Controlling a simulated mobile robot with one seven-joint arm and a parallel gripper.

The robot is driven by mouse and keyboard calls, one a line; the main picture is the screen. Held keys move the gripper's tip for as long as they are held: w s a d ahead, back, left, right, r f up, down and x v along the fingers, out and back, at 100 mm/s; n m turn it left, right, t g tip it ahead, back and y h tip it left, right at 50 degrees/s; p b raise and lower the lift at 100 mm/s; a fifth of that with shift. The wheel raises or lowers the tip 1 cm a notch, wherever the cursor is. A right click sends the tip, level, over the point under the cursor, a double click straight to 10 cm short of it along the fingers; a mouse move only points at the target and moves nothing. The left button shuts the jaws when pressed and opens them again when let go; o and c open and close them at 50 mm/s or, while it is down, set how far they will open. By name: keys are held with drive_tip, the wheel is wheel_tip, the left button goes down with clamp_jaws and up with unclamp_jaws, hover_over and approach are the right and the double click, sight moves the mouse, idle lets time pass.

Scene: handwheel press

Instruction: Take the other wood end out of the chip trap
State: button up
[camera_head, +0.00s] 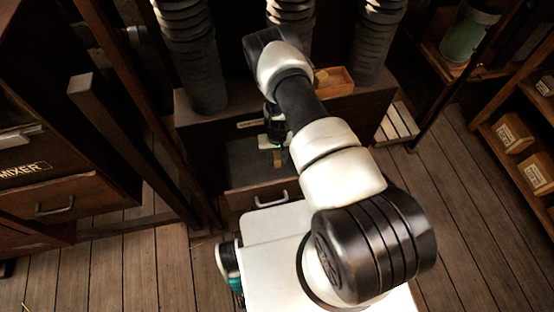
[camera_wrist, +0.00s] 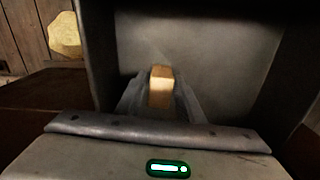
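The wood end (camera_wrist: 161,86) is a small light-brown block at the middle of the wrist view. My gripper (camera_wrist: 160,100) has a grey finger on each side of it, and both fingers appear to press against it. In the head view my gripper (camera_head: 272,143) is at the front of the chip trap, with the wood end (camera_head: 277,158) at its tips. The chip trap (camera_head: 240,160) is a dark box with a grey opening. In the wrist view its grey inner wall (camera_wrist: 215,55) rises behind the block. The contact faces are hidden.
An orange-brown wooden tray (camera_head: 333,80) stands on top of the box, partly behind my arm. Ribbed grey hoses (camera_head: 190,55) rise above it. A mixer cabinet (camera_head: 50,165) is at the left, shelves with boxes (camera_head: 515,135) at the right. A pale yellowish piece (camera_wrist: 64,35) shows at the wrist view's upper left.

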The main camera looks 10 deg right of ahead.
drive_tip(key=c, duration=0.7)
drive_tip(key=shift+c, duration=0.2)
